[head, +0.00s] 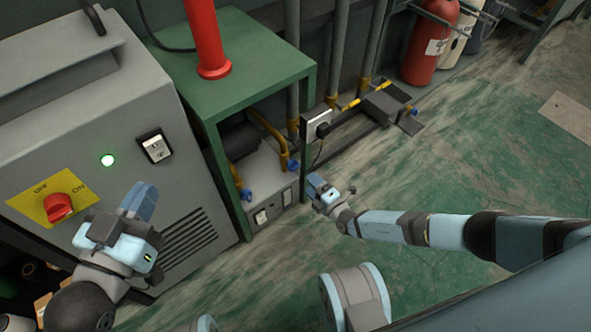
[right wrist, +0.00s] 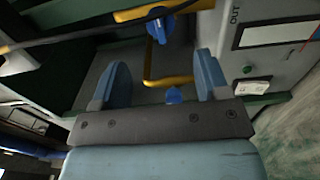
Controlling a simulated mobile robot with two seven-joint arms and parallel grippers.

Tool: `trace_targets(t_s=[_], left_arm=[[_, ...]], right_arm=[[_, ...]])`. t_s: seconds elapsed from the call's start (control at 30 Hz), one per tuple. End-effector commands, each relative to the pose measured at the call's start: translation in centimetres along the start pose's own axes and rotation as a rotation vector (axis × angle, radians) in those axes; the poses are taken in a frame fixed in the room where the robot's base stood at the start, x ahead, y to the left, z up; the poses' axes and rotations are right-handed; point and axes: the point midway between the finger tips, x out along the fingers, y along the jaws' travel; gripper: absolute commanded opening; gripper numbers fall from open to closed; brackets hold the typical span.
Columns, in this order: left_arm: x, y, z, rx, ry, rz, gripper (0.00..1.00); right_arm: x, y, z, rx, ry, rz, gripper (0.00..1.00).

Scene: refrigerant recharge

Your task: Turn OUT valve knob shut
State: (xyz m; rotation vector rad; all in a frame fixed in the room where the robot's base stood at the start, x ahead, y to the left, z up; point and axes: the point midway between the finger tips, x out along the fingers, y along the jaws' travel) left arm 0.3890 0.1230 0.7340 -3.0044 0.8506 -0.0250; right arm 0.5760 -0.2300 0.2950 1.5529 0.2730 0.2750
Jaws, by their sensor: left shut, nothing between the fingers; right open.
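Two blue valve knobs sit on yellow pipes at the green-framed unit: one on the right pipe (head: 292,166), one lower left (head: 246,194). The right wrist view shows an upper blue knob (right wrist: 158,30) beyond the fingers and a lower blue knob (right wrist: 173,95) framed between them. An OUT label (right wrist: 235,12) is on the panel right of the upper knob. I cannot tell which knob it names. My right gripper (head: 314,184) is open and empty, to the right of the unit; its fingers appear apart from both knobs. My left gripper (head: 143,198) is shut and empty, in front of the grey cabinet.
The grey cabinet (head: 60,110) has a red switch (head: 58,207) on a yellow plate. A red cylinder (head: 206,40) stands on the green frame (head: 245,70). A grey scale-like device (head: 385,103) is behind my right gripper. Open floor (head: 480,170) lies to the right.

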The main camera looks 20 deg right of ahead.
Motion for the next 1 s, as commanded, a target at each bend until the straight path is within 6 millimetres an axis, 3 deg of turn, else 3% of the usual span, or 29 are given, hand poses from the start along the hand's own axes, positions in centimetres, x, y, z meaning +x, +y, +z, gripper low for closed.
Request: trace_targets(t_s=[0.2,0.4,0.83,0.87,1.0], left_arm=[[0.3,-0.6,0.2,0.079,0.042,-0.004,0.00],[0.5,-1.0,0.1,0.130,0.071,-0.009,0.00],[0.4,-1.1,-0.3,0.160,0.087,-0.008,0.00],[0.4,-1.1,-0.3,0.161,0.087,-0.007,0.00],[0.4,-1.2,-0.3,0.162,0.086,-0.007,0.00]], right_arm=[[4.8,-0.3,-0.1,-0.001,0.000,0.001,0.69],[7.7,-0.2,-0.1,0.001,-0.001,0.001,0.69],[8.8,0.0,0.0,0.000,-0.001,-0.001,0.69],[8.8,0.0,0.0,0.000,-0.001,-0.001,0.67],[8.7,0.0,0.0,0.000,-0.001,-0.001,0.34]])
